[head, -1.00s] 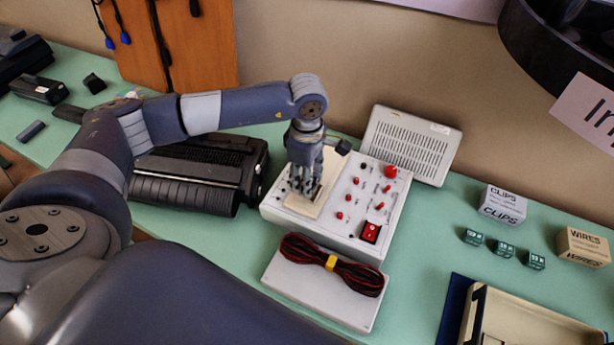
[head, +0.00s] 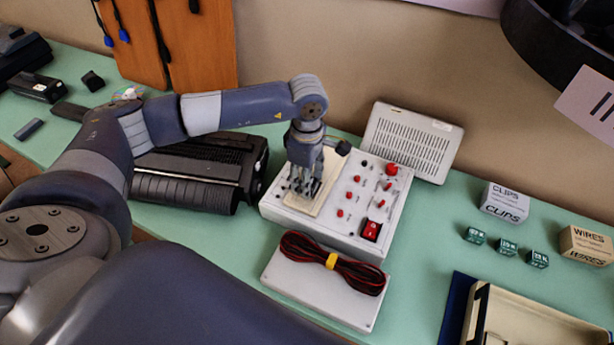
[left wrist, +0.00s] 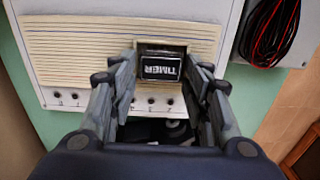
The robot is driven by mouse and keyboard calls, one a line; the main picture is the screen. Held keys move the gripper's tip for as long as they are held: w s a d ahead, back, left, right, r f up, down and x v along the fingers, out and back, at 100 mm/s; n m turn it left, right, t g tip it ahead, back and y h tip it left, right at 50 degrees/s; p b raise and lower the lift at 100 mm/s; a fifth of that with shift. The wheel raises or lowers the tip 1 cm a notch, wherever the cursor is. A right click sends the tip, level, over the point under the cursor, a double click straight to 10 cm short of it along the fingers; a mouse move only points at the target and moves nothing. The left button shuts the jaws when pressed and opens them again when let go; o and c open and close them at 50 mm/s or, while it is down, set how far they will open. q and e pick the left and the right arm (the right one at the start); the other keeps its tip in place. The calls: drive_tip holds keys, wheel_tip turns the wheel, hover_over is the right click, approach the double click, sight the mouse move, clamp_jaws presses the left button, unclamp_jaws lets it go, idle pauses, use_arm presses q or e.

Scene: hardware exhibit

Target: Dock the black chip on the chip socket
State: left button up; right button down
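The black chip (left wrist: 161,69), marked TIMER, lies in the light-rimmed opening of the chip socket (left wrist: 162,47) on the lined card of the white box. It looks square to the opening; how deep it sits I cannot tell. My left gripper (left wrist: 163,72) points down over it, with one finger on each side and narrow gaps between fingers and chip. In the head view my left gripper (head: 305,188) is over the left part of the white box (head: 338,228), and its fingers hide the chip. My right gripper is in neither view.
Red knobs and a red switch (head: 371,230) stand right of the gripper. A red-black wire bundle (head: 310,251) lies on a pale box in front. A black ribbed device (head: 190,203) is left; a vented panel (head: 408,142) stands behind.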

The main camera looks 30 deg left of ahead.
use_arm(q)
drive_tip(key=shift+r, duration=0.1)
drive_tip(key=shift+r+p, duration=1.45)
drive_tip(key=shift+r, duration=1.25)
wheel_tip(320, 180, up, 6)
drive_tip(key=p, duration=0.2)
drive_tip(key=shift+f+p, duration=0.25)
drive_tip(key=shift+p, duration=0.05)
drive_tip(key=shift+s+f, duration=0.1)
drive_tip(key=shift+s, duration=0.05)
